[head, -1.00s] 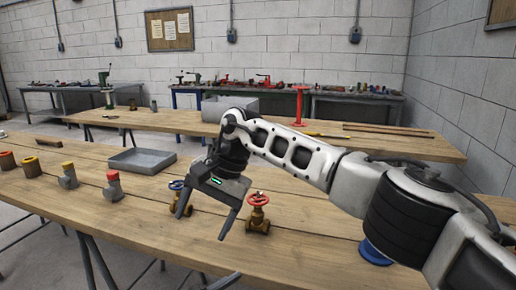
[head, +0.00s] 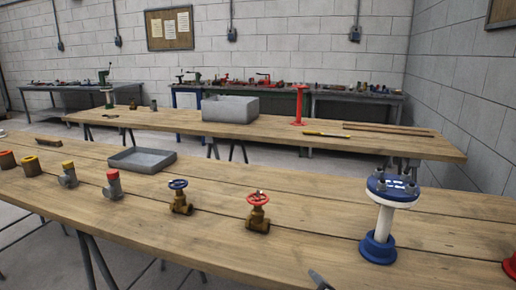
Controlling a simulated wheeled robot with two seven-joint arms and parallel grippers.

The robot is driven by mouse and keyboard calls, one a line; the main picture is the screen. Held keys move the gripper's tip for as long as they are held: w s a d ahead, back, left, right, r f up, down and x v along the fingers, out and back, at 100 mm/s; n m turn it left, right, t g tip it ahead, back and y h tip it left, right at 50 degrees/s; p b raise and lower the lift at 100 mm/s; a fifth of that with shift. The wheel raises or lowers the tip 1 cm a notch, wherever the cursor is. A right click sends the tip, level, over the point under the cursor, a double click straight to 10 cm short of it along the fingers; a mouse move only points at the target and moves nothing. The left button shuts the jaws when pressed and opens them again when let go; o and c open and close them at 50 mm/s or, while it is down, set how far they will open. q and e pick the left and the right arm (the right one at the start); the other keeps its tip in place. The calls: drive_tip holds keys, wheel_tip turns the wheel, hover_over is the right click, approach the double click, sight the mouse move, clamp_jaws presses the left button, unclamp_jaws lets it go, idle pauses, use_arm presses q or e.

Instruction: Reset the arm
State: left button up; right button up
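My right arm is almost wholly out of the head view. A small dark grey tip (head: 320,280) shows at the bottom edge, in front of the near bench; it looks like a finger of my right gripper. Only this tip shows, so I cannot tell whether the gripper is open or shut. My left gripper is not in view. On the near bench (head: 320,215) stand a brass valve with a blue handwheel (head: 180,199) and a brass valve with a red handwheel (head: 257,213). Both are upright, with no gripper at them.
A blue-and-white flanged pipe stand (head: 378,222) stands upright at the right, with a red part (head: 511,266) at the edge. Several pipe fittings (head: 68,176) and a shallow grey tray (head: 142,161) are at left. A grey bin (head: 230,109) is on the second bench.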

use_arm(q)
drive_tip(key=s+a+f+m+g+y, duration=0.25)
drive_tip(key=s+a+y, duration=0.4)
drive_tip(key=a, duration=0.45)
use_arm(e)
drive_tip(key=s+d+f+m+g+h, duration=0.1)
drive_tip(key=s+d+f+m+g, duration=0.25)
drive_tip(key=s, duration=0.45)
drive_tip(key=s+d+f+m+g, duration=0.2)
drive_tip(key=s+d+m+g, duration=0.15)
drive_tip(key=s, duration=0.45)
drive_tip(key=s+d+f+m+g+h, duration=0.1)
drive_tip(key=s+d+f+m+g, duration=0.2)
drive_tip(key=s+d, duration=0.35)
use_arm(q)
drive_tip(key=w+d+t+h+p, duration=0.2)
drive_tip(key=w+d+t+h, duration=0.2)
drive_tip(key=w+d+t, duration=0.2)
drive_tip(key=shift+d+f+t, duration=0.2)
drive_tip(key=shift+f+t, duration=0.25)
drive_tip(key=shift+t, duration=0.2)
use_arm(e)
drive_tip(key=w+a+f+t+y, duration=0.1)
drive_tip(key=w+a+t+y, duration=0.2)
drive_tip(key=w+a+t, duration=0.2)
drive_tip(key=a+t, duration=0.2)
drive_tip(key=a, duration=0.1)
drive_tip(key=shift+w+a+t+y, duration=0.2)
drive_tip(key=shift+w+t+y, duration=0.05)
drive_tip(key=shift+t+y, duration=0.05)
